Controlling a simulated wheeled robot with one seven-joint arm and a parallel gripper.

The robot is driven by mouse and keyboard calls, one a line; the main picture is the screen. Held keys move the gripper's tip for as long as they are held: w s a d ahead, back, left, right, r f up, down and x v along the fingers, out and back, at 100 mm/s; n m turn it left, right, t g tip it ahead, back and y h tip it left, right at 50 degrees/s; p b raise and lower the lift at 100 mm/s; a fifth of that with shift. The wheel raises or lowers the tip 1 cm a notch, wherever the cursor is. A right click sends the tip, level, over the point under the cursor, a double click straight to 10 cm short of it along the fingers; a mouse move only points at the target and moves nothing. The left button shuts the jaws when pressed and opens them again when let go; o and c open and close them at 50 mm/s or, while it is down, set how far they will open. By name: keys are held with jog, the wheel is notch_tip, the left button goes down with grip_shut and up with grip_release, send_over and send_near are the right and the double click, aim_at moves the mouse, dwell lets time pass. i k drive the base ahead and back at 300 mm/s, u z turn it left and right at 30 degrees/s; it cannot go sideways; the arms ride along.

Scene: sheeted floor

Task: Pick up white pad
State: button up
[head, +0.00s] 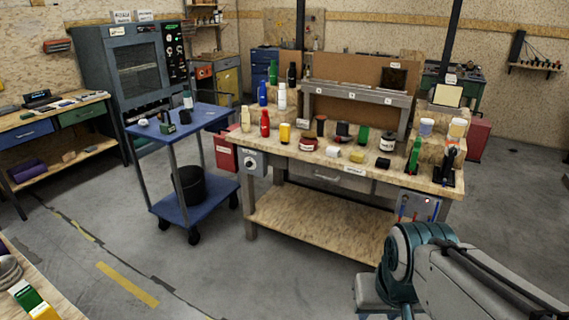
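A small white block-like item (333,151), which may be the white pad, lies on the wooden top of the workbench (300,165), near its front edge. A small yellow item (357,156) lies just to its right. Part of my arm shows at the lower right, in front of the bench and apart from these items. My gripper is not visible.
Red, yellow, green and black containers (265,123) crowd the bench top. A green bottle (414,155) stands at its right end. A blue cart (185,122) stands left of the bench. The grey floor (270,270) in front is clear. Another table edge (20,300) shows at lower left.

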aim_at(332, 151)
jog(key=u, duration=1)
jog(key=i, duration=2)
jog(key=z, duration=0.7)
jog(key=i, duration=0.9)
jog(key=z, duration=1.4)
jog(key=i, duration=0.5)
jog(key=z, duration=0.35)
